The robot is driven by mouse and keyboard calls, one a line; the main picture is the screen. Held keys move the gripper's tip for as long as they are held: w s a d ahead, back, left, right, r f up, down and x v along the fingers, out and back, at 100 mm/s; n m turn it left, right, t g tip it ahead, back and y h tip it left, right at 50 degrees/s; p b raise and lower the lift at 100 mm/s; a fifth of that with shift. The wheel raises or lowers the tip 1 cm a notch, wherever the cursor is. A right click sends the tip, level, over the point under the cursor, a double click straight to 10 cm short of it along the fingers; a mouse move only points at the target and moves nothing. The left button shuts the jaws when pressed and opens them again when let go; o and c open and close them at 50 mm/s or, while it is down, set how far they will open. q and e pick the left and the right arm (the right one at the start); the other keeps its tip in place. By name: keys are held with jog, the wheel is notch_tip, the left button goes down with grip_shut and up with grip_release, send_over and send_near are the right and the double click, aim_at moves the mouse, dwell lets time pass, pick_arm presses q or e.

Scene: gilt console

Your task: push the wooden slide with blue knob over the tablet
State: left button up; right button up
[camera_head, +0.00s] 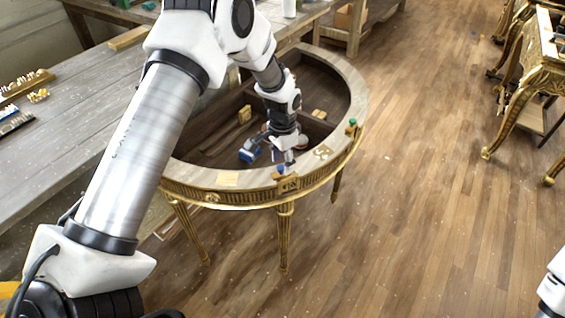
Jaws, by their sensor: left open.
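The gilt half-round console (350,80) stands in the middle, its top open over a dark recess. A small wooden slide (288,185) sits at its front rim, with a blue knob (280,170) beside my fingertips. My left gripper (287,163) points down at the rim by this slide and is open; whether it touches the knob I cannot tell. A pale carved tablet (322,153) lies on the rim just right of the gripper. A plain pale square (228,179) lies on the rim to the left. My right gripper is out of view.
A green-knobbed wooden piece (352,128) sits on the right rim. A blue object (249,154) and small wooden blocks (319,114) lie inside the recess. A grey workbench (60,150) is at left, another gilt table (540,75) at right. The floor between is clear.

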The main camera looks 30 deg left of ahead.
pick_arm(q)
notch_tip(320, 180, up, 11)
jog(key=shift+f, duration=0.1)
dwell(0.4)
jog(key=s+d+f+g, duration=0.2)
jog(key=s+f+g, duration=0.1)
jog(key=s+f, duration=0.85)
jog(key=s+d+f+g, duration=0.2)
jog(key=s+f, duration=0.9)
jog(key=s, duration=0.1)
jog(key=s+d+f+n+t, duration=0.1)
jog(key=s+f+n, duration=0.1)
jog(key=s, duration=0.5)
jog(key=s+d+f+n+t, duration=0.1)
jog(key=s+n, duration=0.1)
jog(key=s, duration=0.4)
jog(key=w+t, duration=0.1)
jog(key=w+n+t, duration=0.2)
jog(key=w, duration=0.1)
jog(key=shift+a, duration=0.35)
jog(key=shift+r, duration=0.1)
